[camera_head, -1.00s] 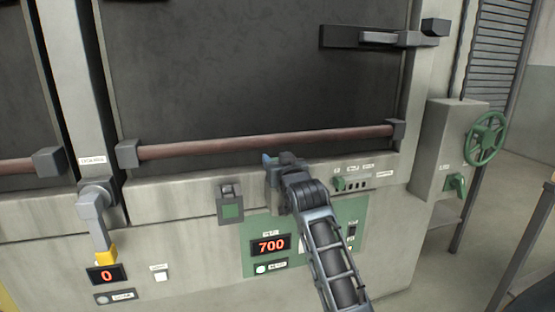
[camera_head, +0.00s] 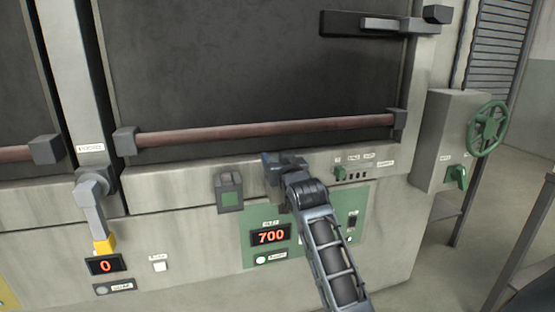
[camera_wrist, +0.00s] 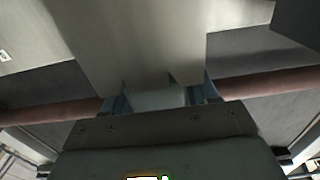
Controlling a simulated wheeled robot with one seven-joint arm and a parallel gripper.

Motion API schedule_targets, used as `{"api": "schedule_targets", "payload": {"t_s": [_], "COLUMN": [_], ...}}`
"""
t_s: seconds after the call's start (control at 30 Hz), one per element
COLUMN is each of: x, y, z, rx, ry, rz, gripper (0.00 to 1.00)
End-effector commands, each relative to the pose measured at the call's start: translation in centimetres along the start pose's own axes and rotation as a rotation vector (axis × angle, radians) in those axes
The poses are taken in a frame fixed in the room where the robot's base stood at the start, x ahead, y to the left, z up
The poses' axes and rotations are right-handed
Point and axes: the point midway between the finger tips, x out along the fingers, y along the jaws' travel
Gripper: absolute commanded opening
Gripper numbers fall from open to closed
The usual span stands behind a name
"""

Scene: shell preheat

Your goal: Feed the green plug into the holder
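My gripper (camera_head: 272,160) is at the furnace front, just below the red-brown bar and to the upper right of a small grey box with a green square face (camera_head: 230,197). This box is the likeliest holder, and it stands clear of my gripper. In the wrist view, the blue fingers of my gripper (camera_wrist: 157,99) stand apart on either side of a pale block (camera_wrist: 156,97). I cannot tell whether they grip it or whether it lies behind them. No separate green plug can be made out; one held in the fingers would be hidden in the head view.
The red-brown bar (camera_head: 265,135) runs across above my gripper. A display reading 700 (camera_head: 270,237) sits on a green panel below. A row of small switches (camera_head: 365,172) is to the right, and a green handwheel (camera_head: 487,128) is at far right. A yellow-tipped lever (camera_head: 92,205) is at left.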

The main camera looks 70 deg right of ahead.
Motion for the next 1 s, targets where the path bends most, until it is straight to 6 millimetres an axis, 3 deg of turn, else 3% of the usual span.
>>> {"api": "schedule_targets", "payload": {"t_s": [0.23, 0.57, 1.0], "x": [0.0, -0.5, -6.9], "y": [0.0, 0.0, 0.0], "z": [0.0, 0.1, 0.1], "rx": [0.0, 0.0, -0.001], "ry": [0.0, -0.001, 0.0], "rz": [0.0, -0.001, -0.001], "gripper": [0.82, 0.82, 0.82]}}
